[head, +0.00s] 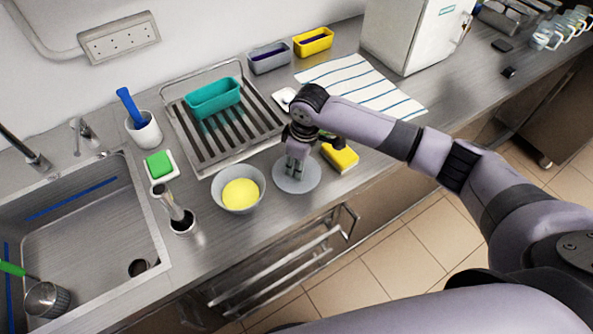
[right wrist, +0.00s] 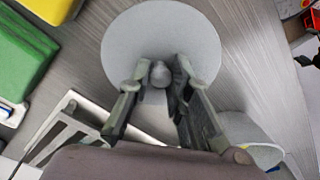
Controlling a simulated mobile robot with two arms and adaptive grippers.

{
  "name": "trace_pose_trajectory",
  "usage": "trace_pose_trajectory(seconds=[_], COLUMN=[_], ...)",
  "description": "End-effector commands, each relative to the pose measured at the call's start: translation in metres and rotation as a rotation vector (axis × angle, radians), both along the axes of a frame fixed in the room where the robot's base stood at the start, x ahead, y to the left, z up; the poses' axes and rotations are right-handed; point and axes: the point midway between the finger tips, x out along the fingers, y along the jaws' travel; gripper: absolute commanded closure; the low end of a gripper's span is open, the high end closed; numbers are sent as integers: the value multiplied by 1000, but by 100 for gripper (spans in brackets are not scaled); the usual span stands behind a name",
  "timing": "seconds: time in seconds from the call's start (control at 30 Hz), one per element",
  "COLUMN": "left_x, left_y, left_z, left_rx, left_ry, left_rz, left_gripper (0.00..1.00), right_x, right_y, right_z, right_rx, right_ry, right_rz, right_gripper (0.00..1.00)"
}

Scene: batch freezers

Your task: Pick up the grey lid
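The grey lid (head: 285,186) is a flat round disc lying on the steel counter, between the grey bowl and a yellow sponge. My right gripper (head: 296,178) points down over its middle. In the right wrist view the lid (right wrist: 125,38) has a small round knob (right wrist: 160,74) at its centre. The two fingertips of the right gripper (right wrist: 159,72) are spread to either side of this knob, with gaps visible. The lid rests on the counter. The fingers hide part of the lid in the head view. My left gripper is not in view.
A grey bowl (head: 219,194) with yellow contents stands close left of the lid. A yellow sponge (head: 341,157) lies close right. Behind are a drying rack (head: 183,143) with a teal container (head: 213,98) and a striped cloth (head: 375,88). The sink (head: 85,220) is at left.

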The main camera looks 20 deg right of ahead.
Motion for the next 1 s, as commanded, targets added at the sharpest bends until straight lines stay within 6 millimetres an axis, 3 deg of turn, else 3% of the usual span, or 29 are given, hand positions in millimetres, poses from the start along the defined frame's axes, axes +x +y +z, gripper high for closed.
trace_pose_trajectory(seconds=[0.2, 0.67, 0.87, 1.0], left_x=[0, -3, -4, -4], left_y=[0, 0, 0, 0], left_z=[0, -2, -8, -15], left_rx=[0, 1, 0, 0], left_ry=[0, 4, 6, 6], left_rz=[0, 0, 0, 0], left_gripper=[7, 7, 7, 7], right_x=[0, 1, 1, 2], right_y=[0, 0, 0, 0], right_z=[0, 7, 32, 68], right_rx=[0, 2, 1, 2], right_ry=[0, -1, -5, -8], right_rz=[0, 0, 1, 2], right_gripper=[100, 100, 100, 100])
